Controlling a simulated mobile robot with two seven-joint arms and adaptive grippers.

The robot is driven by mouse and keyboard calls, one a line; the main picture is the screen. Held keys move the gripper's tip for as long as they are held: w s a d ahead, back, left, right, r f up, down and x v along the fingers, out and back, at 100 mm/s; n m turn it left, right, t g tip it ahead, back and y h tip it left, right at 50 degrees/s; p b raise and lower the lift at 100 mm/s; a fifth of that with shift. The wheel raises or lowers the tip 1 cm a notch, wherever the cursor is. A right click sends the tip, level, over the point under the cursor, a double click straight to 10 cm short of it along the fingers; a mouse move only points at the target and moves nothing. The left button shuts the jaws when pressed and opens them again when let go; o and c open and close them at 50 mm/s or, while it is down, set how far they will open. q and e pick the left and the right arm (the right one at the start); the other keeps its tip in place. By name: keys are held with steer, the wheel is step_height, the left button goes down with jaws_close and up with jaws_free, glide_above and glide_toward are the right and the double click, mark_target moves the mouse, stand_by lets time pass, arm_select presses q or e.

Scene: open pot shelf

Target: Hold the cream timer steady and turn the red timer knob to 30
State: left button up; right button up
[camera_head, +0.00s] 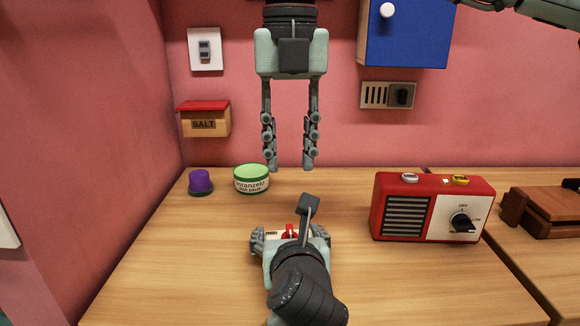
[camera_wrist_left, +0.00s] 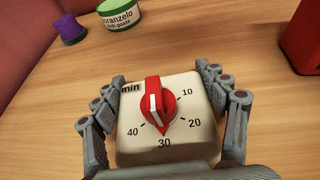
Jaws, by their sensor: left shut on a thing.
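The cream timer (camera_wrist_left: 180,95) sits on the wooden counter between the fingers of my left gripper (camera_head: 290,236), which is shut on its sides. The red timer knob (camera_wrist_left: 160,104) faces up in the left wrist view. Its raised ridge runs between the top of the dial and the 30 at the bottom, with a white mark; I cannot tell surely which end is the pointer. In the head view my left wrist covers most of the timer, and a bit of the red knob shows. My right gripper (camera_head: 290,164) hangs fingers down above and behind the timer, open and empty.
A purple-topped item (camera_head: 201,181) and a green-lidded tin (camera_head: 251,179) stand behind left. A red radio (camera_head: 404,218) stands to the right. A salt box (camera_head: 205,121) and a blue cabinet (camera_head: 408,35) are on the wall. The counter left of the timer is clear.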

arm_select(q)
steer(key=o, duration=1.4)
steer(key=v, duration=1.2)
